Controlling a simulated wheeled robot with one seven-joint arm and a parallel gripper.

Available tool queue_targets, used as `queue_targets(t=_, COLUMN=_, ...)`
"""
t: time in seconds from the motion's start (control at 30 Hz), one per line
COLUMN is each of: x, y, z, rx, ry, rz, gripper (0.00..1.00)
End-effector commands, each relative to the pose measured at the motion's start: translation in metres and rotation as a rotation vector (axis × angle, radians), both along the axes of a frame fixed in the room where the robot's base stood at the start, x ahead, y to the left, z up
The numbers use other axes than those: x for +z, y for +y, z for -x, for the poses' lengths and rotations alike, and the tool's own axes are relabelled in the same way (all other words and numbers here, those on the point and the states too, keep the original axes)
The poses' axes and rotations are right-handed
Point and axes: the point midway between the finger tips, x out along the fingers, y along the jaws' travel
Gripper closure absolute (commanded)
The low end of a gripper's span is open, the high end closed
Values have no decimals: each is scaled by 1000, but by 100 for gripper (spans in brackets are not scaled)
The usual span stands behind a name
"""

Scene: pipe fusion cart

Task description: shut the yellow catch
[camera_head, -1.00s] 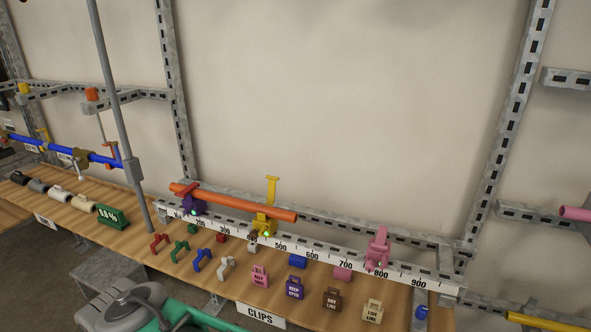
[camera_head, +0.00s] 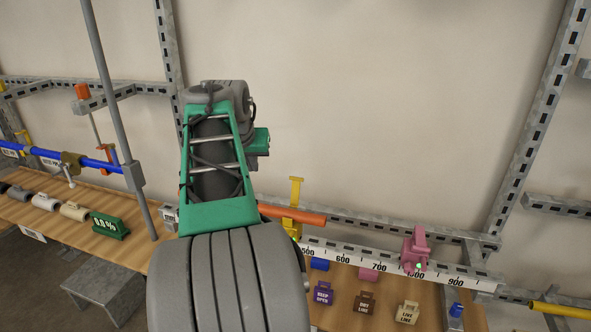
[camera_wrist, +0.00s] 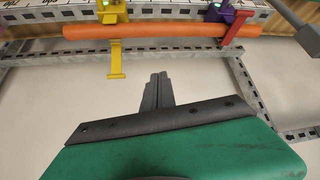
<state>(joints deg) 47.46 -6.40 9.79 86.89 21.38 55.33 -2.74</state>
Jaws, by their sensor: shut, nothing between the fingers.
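The yellow catch (camera_head: 296,190) stands upright above its yellow clamp (camera_head: 291,228), which is partly hidden behind my arm. In the wrist view the scene is upside down; the catch (camera_wrist: 116,60) sticks out past the orange pipe (camera_wrist: 160,30) from the yellow clamp (camera_wrist: 112,12). The catch is open, not folded over the pipe. My gripper (camera_wrist: 157,80) is shut and empty, to the right of the catch in the wrist view and apart from it. Its fingers are hidden in the head view.
A purple clamp (camera_wrist: 220,12) with a red catch (camera_wrist: 236,28) holds the pipe farther along. A pink clamp (camera_head: 415,250) stands on the numbered rail (camera_head: 385,268). Several tags and clips lie on the wooden bench. A grey pole (camera_head: 112,90) rises at left.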

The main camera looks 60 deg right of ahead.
Motion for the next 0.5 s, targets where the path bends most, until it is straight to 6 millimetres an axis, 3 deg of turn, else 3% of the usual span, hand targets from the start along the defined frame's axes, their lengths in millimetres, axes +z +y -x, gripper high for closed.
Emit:
queue_targets(t=0.03, x=11, y=-36, z=26, rx=-96, ry=-15, rz=17, gripper=100)
queue_targets(t=0.1, x=24, y=-67, z=54, rx=-190, ry=-32, rz=38, gripper=100)
queue_targets(t=0.2, x=32, y=-86, z=74, rx=-249, ry=-43, rz=53, gripper=100)
queue_targets(t=0.33, x=24, y=-95, z=75, rx=-255, ry=-43, rz=54, gripper=100)
queue_targets(t=0.5, x=-3, y=-115, z=72, rx=-255, ry=-42, rz=53, gripper=100)
